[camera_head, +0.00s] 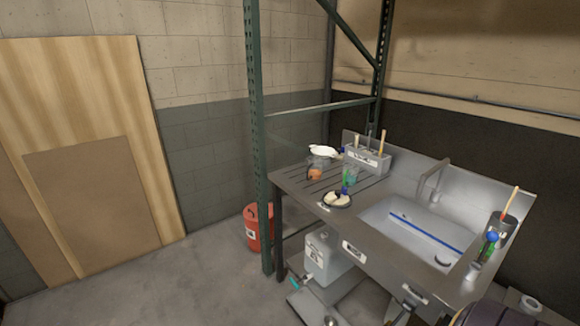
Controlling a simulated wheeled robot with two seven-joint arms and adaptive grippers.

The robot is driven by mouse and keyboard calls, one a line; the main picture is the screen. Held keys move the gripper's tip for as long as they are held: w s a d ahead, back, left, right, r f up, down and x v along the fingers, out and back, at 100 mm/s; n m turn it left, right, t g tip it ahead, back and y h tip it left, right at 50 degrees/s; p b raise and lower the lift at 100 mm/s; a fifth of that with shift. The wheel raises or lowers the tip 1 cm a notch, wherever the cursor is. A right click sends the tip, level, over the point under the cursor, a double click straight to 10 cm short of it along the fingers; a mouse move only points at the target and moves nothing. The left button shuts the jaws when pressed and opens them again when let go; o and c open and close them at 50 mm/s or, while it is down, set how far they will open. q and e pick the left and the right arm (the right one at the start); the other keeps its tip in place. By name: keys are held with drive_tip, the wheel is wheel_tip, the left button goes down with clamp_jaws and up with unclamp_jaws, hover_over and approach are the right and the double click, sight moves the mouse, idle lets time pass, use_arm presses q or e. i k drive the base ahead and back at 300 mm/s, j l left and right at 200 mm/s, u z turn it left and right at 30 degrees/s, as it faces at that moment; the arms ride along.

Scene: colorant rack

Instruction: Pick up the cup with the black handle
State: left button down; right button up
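A sink counter stands on the right side of the head view. A dark cup-like container (505,226) is at its right end, with a wooden stick standing in it. A small teal cup-like container (352,178) stands on the left part of the counter. A clear container (318,161) is near it, with a white item on or above it and an orange item in front. At this size I cannot tell which of these has a black handle.
A black dish (337,200) with pale pieces sits left of the sink basin (405,228). A grey box (367,158) with wooden handles stands behind. A green metal post (257,130) rises at the counter's left end. A red container (257,229) stands on the floor. The left floor is clear.

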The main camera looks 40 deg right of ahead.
sight(314, 164)
drive_tip(key=i+u, duration=0.1)
drive_tip(key=i, duration=0.7)
drive_tip(key=i+z, duration=0.2)
drive_tip(key=i, duration=0.2)
drive_tip(key=i+j+z, duration=0.2)
drive_tip(key=i, duration=0.2)
drive_tip(key=i+j+z, duration=0.15)
drive_tip(key=i+z, duration=0.3)
drive_tip(key=i+j+z, duration=0.2)
drive_tip(key=z, duration=0.25)
drive_tip(key=i+j+z, duration=0.25)
drive_tip(key=z, duration=0.2)
drive_tip(key=i+j+z, duration=0.15)
drive_tip(key=j+z, duration=0.25)
drive_tip(key=j, duration=0.15)
drive_tip(key=i+j+z, duration=0.1)
drive_tip(key=j+z, duration=0.15)
drive_tip(key=j, duration=0.15)
drive_tip(key=i+j+z, duration=0.2)
drive_tip(key=j, duration=0.2)
drive_tip(key=k, duration=0.1)
